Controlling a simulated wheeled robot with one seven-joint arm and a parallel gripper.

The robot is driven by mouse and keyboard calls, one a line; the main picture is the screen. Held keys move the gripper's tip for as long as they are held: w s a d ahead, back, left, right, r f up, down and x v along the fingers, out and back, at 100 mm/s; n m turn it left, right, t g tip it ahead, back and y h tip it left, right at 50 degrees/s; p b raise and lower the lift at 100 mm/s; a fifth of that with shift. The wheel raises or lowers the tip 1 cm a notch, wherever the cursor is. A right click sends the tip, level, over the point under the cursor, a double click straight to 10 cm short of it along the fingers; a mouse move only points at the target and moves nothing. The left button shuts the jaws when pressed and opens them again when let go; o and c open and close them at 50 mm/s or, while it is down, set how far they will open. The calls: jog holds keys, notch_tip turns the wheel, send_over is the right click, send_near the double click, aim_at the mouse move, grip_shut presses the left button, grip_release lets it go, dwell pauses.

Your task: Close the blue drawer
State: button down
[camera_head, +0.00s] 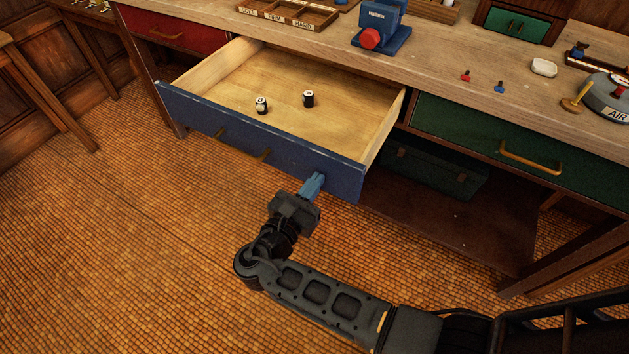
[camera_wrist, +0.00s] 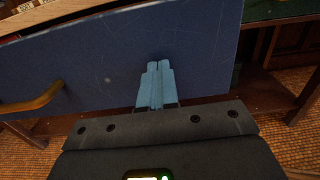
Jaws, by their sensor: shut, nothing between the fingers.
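In the wrist view the fingertips (camera_wrist: 158,66) lie over the blue front (camera_wrist: 200,45). I cannot tell whether they touch it.
A red drawer (camera_head: 180,27) is at the left and a green drawer (camera_head: 467,122) with a brass handle is at the right, both shut. The bench top (camera_head: 440,68) carries a blue sharpener (camera_head: 383,26) and small items. An open shelf (camera_head: 450,222) lies below.

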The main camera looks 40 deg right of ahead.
jog(key=shift+d, duration=0.15)
jog(key=b, duration=0.4)
send_near(371, 113)
jog(key=w+d+r, duration=0.1)
jog(key=d, duration=0.1)
jog(key=d+r, duration=0.2)
jog(key=d, duration=0.1)
jog(key=w+d+r, duration=0.1)
jog(key=d, duration=0.2)
jog(key=shift+w+r, duration=0.3)
jog(key=shift+r, duration=0.05)
jog(key=shift+w+d, duration=0.2)
jog(key=shift+d, duration=0.3)
jog(key=shift+d+r, duration=0.15)
